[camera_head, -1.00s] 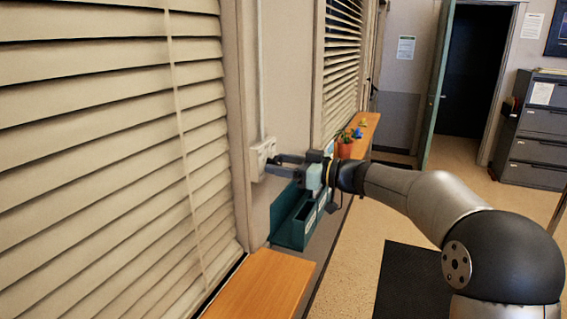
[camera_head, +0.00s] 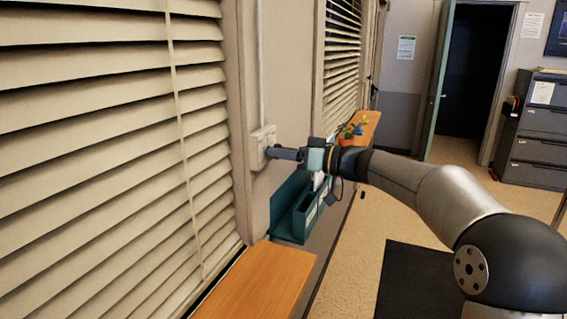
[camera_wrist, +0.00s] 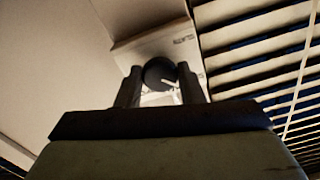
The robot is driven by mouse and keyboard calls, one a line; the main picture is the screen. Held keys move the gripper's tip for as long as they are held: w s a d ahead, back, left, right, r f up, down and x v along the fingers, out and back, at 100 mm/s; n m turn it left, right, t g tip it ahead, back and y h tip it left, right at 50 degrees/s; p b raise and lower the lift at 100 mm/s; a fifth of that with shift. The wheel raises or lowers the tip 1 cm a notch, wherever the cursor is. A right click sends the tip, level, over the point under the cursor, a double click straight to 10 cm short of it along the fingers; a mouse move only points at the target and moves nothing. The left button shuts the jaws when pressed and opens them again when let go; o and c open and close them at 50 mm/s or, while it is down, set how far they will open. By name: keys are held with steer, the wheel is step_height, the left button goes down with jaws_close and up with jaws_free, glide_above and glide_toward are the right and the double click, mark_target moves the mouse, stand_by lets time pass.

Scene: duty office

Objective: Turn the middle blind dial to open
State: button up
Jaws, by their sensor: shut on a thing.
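The dial (camera_wrist: 158,72) is a dark round knob with a pale pointer mark, on a pale wall box (camera_head: 261,138) beside the near window. In the wrist view, one finger of my gripper (camera_wrist: 158,78) stands on each side of the dial, and the gripper is shut on it. In the head view my gripper (camera_head: 272,153) reaches left to the box and hides the dial. The near blind (camera_head: 100,140) has pale slats with dark shaded bands between them. In the wrist view blind slats (camera_wrist: 262,50) show dark gaps.
A wooden sill (camera_head: 262,280) lies below the near blind. A teal wall tray (camera_head: 291,228) hangs under my gripper. A potted plant (camera_head: 347,134) stands on a farther sill, below another blind (camera_head: 342,60). Open floor lies to the right, with a dark mat (camera_head: 415,285).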

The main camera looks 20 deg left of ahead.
steer(key=shift+m+p, duration=0.5)
steer(key=shift+m, duration=9.9)
steer(key=o, duration=1)
steer(key=d+b, duration=0.1)
steer(key=d, duration=0.4)
steer(key=s+d+b, duration=0.1)
steer(key=d, duration=0.5)
steer(key=d+b, duration=0.1)
steer(key=d, duration=0.5)
steer(key=shift+s+d, duration=0.2)
steer(key=shift+s, duration=0.15)
